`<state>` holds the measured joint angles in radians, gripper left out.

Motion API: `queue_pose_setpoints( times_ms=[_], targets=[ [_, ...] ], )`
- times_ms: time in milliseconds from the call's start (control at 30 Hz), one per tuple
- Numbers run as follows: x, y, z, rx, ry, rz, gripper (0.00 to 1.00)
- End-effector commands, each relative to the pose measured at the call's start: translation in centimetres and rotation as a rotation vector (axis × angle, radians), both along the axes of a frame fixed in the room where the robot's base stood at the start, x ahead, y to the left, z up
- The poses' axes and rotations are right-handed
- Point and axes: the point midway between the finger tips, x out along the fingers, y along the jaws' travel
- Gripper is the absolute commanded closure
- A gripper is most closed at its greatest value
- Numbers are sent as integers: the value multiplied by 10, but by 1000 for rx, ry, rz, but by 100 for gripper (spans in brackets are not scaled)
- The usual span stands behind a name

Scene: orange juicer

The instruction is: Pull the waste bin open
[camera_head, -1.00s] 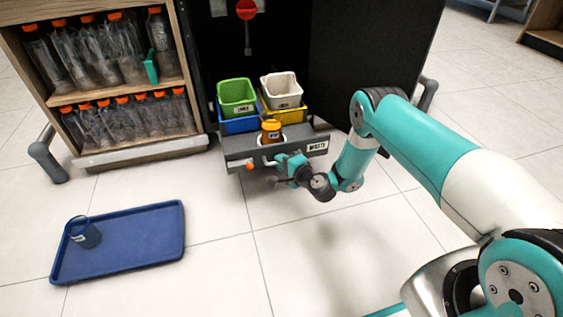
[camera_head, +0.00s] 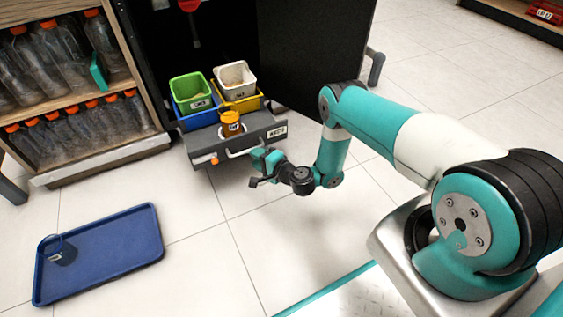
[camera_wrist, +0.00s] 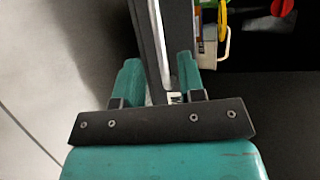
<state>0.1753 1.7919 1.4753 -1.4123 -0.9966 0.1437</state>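The waste bin is a dark grey drawer with a front labelled WASTE (camera_head: 208,158). It stands pulled out of the black cabinet, with its contents exposed. A pale bar handle (camera_head: 238,154) is on its front. My gripper (camera_head: 258,170) is just in front of the drawer, at the right end of the handle. In the wrist view its two teal fingers (camera_wrist: 158,80) are spread apart, with the pale handle bar (camera_wrist: 160,45) showing beyond and between them. I see no finger clamped on the bar, though contact is hard to judge.
A green tub (camera_head: 191,93), a white tub (camera_head: 235,78) and an orange-yellow jar (camera_head: 231,124) are in the drawer. A bottle shelf (camera_head: 95,165) stands left. A blue tray (camera_head: 110,262) with a small cup (camera_head: 60,250) lies on the floor. Floor before the drawer is clear.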

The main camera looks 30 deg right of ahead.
Motion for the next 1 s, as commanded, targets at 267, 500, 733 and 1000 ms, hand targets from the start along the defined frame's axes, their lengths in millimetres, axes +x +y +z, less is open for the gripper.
queue_pose_setpoints(
  times_ms=[267,500,733,1000],
  targets=[
    [-21,-8,13,0,4,-2,64],
    [-46,-19,18,1,3,-3,64],
    [-72,-29,23,1,3,-2,64],
    [-95,-39,23,0,2,0,64]
  ],
)
